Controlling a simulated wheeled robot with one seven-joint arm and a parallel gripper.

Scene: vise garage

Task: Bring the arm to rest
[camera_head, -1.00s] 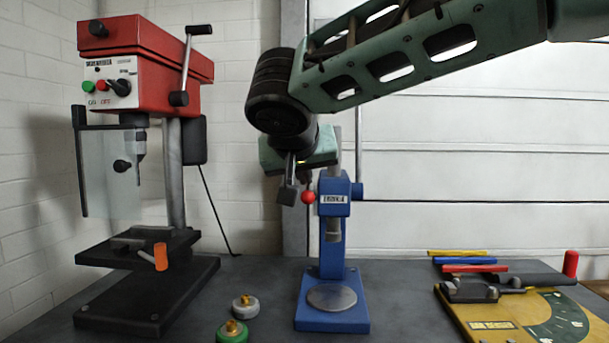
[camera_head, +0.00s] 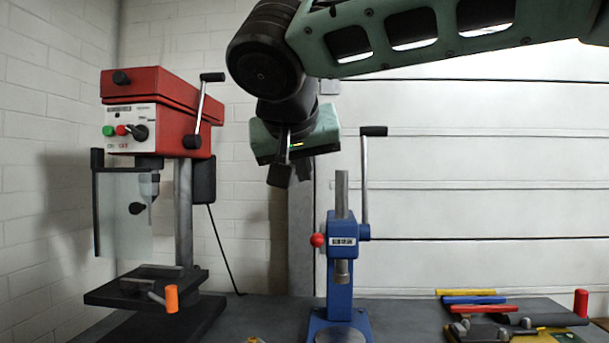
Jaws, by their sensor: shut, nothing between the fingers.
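My gripper (camera_head: 288,175) hangs from my arm near the top middle of the head view, pointing down. Its dark fingers are together with nothing between them. It is in the air, up and to the left of the blue press (camera_head: 340,270), and apart from it in the picture. My green and black arm reaches in from the upper right.
A red drill press (camera_head: 158,100) with a clear guard stands at the left. The blue press has a lever (camera_head: 364,185) raised at its right.

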